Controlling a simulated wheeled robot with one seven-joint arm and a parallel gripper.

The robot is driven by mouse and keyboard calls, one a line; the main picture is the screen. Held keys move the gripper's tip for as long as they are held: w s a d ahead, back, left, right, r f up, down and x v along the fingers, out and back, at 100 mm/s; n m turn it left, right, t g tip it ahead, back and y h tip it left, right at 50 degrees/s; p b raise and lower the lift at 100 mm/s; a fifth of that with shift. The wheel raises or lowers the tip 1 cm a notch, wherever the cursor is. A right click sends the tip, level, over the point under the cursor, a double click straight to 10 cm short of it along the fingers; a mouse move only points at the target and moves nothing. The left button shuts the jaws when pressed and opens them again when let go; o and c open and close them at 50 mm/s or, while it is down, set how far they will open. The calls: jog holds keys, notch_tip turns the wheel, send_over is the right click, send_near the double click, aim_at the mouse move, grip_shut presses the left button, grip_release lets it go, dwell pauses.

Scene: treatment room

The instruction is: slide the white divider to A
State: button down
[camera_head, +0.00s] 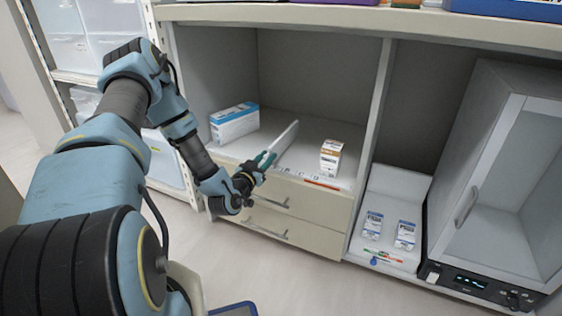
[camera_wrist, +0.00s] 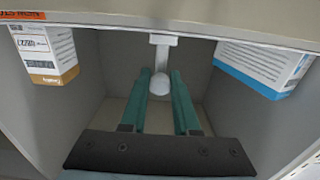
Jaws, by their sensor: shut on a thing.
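The white divider (camera_head: 284,141) stands upright on the shelf floor in the head view, between a blue-and-white box and an orange-and-white box. My gripper (camera_head: 265,159) is at its front end. In the wrist view the green fingers (camera_wrist: 161,80) are on either side of the divider's white rounded knob (camera_wrist: 160,84), shut on it. A white stem (camera_wrist: 162,48) of the divider shows above the knob there. Small marks (camera_head: 298,173) run along the shelf's front edge, too small to read. I cannot tell which one is A.
The blue-and-white box (camera_head: 234,122) stands left of the divider, the orange-and-white box (camera_head: 331,157) right of it, both with clear shelf floor between. A red strip (camera_head: 322,184) lies on the front edge. Drawers (camera_head: 290,208) are below. An upright panel (camera_head: 373,110) closes the right side.

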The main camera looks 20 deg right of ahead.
jog(key=shift+w+a, duration=0.4)
jog(key=shift+a, duration=0.05)
jog(key=c, duration=0.7)
grip_release()
jog(key=shift+a, duration=0.1)
jog(key=shift+o, duration=0.2)
jog(key=p+v, duration=0.1)
jog(key=v, duration=0.9)
jog(key=shift+s+a+p, duration=0.2)
jog(key=shift+s+p, duration=0.1)
jog(key=shift+p, duration=0.05)
